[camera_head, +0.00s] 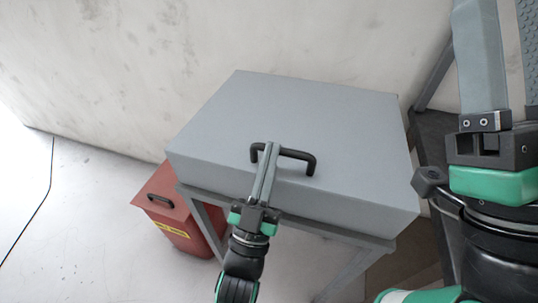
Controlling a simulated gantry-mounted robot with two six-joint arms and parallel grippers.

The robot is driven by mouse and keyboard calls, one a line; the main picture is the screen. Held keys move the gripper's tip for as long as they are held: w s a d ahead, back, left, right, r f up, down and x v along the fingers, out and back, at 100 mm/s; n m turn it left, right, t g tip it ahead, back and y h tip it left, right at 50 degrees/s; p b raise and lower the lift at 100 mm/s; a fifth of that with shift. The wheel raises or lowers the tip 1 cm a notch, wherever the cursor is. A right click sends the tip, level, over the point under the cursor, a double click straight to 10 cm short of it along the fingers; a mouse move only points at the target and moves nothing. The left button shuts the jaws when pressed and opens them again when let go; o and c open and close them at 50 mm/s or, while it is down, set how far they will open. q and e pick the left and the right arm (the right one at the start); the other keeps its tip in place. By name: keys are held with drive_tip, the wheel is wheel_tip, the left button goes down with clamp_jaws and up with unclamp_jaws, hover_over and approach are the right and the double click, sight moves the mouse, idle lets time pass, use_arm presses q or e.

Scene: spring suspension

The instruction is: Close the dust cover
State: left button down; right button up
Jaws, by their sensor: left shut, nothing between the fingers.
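The dust cover (330,115) is a large grey box-shaped lid on a grey metal stand. Its top looks flat, and no gap shows under its front edge. A black bar handle (298,154) sits near the front edge of its top. My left gripper (268,148) is shut and empty. Its fingertips lie over the left part of the handle; whether they touch it I cannot tell. My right gripper (507,60) is large at the right edge, with its fingers apart and their tips out of frame. It is to the right of the cover.
A red bin (185,215) with a black handle and yellow label stands on the floor left of the stand (350,275). A pale wall (150,60) is close behind the cover. A dark frame (425,130) stands at the right. The floor at left is clear.

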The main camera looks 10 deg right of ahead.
use_arm(q)
drive_tip(key=r+p, duration=0.3)
drive_tip(key=p, duration=0.1)
drive_tip(key=shift+s+a+r, duration=0.1)
drive_tip(key=shift+s+r, duration=0.1)
drive_tip(key=shift+s, duration=0.05)
drive_tip(key=w+f+p+v, duration=0.1)
drive_tip(key=v, duration=0.8)
drive_tip(key=shift+s+f, duration=0.35)
